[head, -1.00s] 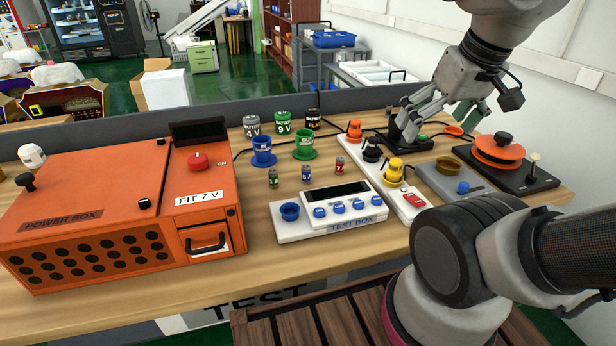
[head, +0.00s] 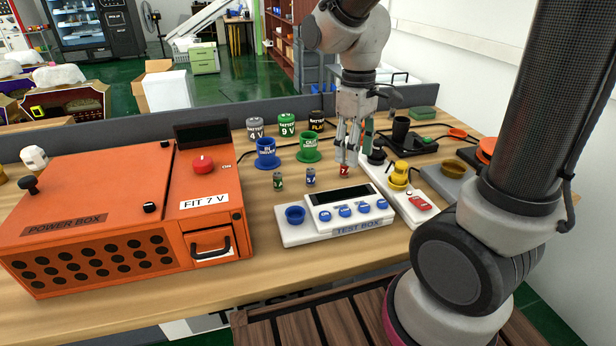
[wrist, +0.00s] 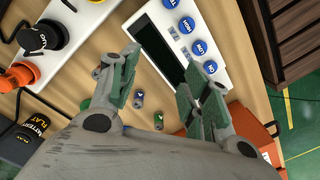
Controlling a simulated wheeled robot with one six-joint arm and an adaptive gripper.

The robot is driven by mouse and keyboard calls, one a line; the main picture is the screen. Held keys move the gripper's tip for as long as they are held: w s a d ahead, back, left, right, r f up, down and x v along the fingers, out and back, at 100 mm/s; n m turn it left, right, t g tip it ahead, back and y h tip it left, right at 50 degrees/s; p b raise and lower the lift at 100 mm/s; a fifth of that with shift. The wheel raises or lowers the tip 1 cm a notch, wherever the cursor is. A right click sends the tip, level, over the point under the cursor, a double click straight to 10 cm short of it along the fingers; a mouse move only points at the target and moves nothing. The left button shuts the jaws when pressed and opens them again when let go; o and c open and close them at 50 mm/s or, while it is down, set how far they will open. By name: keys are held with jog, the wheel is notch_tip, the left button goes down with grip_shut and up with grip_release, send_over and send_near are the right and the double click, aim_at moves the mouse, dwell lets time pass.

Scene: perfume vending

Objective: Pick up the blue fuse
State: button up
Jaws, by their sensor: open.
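The blue fuse (head: 310,177) is a small upright cylinder on the wooden table behind the test box. It stands between a green fuse (head: 278,181) on its left and a red fuse (head: 344,170) on its right. My gripper (head: 348,155) points down, open and empty, over the area of the red fuse, to the right of the blue fuse. In the wrist view, the blue fuse (wrist: 138,98) and the green fuse (wrist: 158,120) show between my open fingers (wrist: 163,95). The red fuse is not visible there, perhaps behind a finger.
The white test box (head: 290,238) is in front of the fuses. The orange power box (head: 100,215) stands left. Blue (head: 265,152) and green (head: 308,148) holders stand behind, with batteries beyond. A white strip with a yellow knob (head: 399,175) is at right.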

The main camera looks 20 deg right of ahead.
jog(key=w+a+f+n, duration=0.4)
jog(key=w+f+n, duration=0.1)
jog(key=n, duration=0.6)
send_over(311, 170)
jog(key=shift+s+a+r, duration=0.1)
jog(key=shift+s+r, duration=0.1)
jog(key=n, duration=0.2)
jog(key=shift+w+a+n+t, duration=0.1)
jog(key=shift+w+n+t, duration=0.15)
jog(key=shift+n+t, duration=0.05)
jog(key=shift+f, duration=0.2)
jog(key=f, duration=0.7)
jog(key=shift+d+f, duration=0.2)
jog(key=c, duration=1)
